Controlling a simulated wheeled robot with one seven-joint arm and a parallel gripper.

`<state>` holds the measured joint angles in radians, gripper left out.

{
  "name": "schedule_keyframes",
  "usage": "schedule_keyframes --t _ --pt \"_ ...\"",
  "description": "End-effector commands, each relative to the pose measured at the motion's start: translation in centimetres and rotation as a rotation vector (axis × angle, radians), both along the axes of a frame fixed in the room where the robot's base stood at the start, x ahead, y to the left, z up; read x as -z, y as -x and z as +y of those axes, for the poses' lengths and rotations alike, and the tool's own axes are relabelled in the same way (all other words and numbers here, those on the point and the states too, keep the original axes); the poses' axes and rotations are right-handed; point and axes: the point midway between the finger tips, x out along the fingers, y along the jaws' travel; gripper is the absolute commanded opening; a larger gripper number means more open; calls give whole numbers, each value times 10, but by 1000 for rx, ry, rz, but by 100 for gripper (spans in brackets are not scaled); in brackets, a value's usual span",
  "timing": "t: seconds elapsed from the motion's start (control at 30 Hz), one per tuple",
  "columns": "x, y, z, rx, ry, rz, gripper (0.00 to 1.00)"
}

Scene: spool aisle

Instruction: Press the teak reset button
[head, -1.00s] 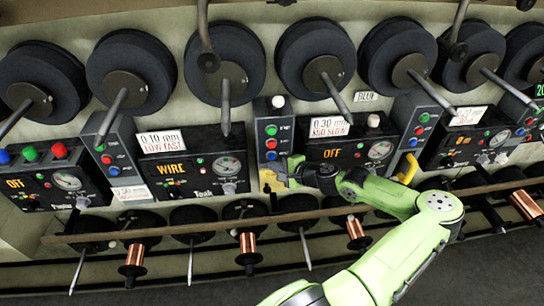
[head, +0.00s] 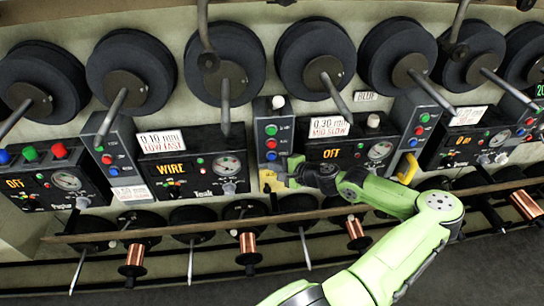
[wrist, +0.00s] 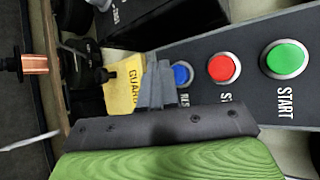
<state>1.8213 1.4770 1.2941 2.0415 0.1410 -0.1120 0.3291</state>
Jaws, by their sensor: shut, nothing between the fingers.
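A tall grey button column (head: 285,110) stands just right of the control unit labelled Teak (head: 203,193), whose display reads WIRE. It carries green, red and blue buttons in a line. The blue button (head: 271,155) is the lowest, and it also shows in the wrist view (wrist: 183,73), with a partly hidden label starting "RES". My gripper (head: 284,172) is at the lower end of this column. In the wrist view my gripper (wrist: 157,72) is shut and empty, its fingertips beside the blue button and partly over its edge. I cannot tell whether they touch it.
A yellow plate marked GUARD (wrist: 123,92) lies close beside my fingers. The red button (wrist: 223,68) and green START button (wrist: 286,59) are on the same column. A rail (head: 190,230) with copper spools below runs under the panels, and dark spools on rods hang above.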

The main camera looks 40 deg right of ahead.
Motion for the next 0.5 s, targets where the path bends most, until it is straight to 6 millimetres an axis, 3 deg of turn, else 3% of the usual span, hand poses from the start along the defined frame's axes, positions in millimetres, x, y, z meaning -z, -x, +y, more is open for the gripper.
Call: schedule_keyframes --t 0.5 --pt "0 -7 -5 0 0 0 0"
